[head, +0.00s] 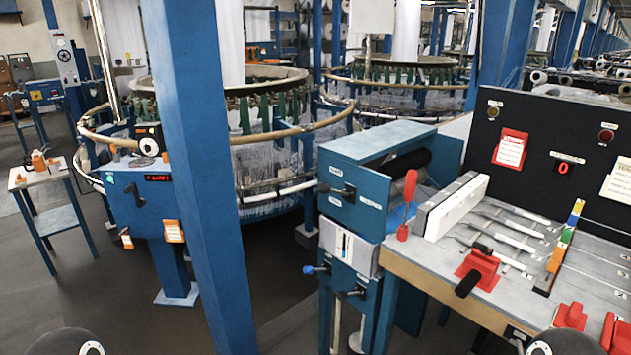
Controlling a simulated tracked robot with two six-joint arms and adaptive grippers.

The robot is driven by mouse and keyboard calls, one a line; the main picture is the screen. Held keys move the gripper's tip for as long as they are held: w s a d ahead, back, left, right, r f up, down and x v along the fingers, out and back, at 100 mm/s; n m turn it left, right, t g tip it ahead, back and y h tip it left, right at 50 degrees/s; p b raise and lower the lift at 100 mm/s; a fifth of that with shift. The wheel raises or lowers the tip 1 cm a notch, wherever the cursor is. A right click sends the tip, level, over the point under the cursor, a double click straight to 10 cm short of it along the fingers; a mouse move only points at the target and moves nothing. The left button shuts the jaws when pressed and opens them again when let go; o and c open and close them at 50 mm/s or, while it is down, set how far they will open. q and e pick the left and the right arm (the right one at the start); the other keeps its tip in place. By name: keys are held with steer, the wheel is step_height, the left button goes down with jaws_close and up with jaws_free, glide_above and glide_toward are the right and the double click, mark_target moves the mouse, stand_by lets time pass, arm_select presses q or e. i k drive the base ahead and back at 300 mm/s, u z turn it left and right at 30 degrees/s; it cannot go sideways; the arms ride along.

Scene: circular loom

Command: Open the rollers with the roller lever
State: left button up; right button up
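A blue roller housing (342,156) stands right of the blue post, with a dark roller (402,172) partly visible in its open top. A black-handled lever (343,190) sticks out of its front, next to small white labels. A red paddle-shaped lever (407,203) stands upright at the housing's right front corner. Below are a lever with a blue knob (315,269) and a black-handled one (350,292). The labels are too small to read, so I cannot tell by name which is the roller lever. Neither gripper shows; only dark rounded parts of my arms appear at the bottom edge.
A workbench (425,280) with red fixtures and a white block stands on the right, before a black panel (540,150). A blue post (203,170) rises left of the housing. Circular looms (270,125) stand behind. A small cart (50,185) is far left. Floor at lower left is clear.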

mark_target(322, 188)
steer(key=z, duration=0.3)
steer(key=i, duration=0.4)
steer(key=u, duration=1.45)
steer(key=k, duration=0.9)
steer(key=z, duration=0.85)
steer(key=i, duration=0.9)
steer(key=z, duration=0.1)
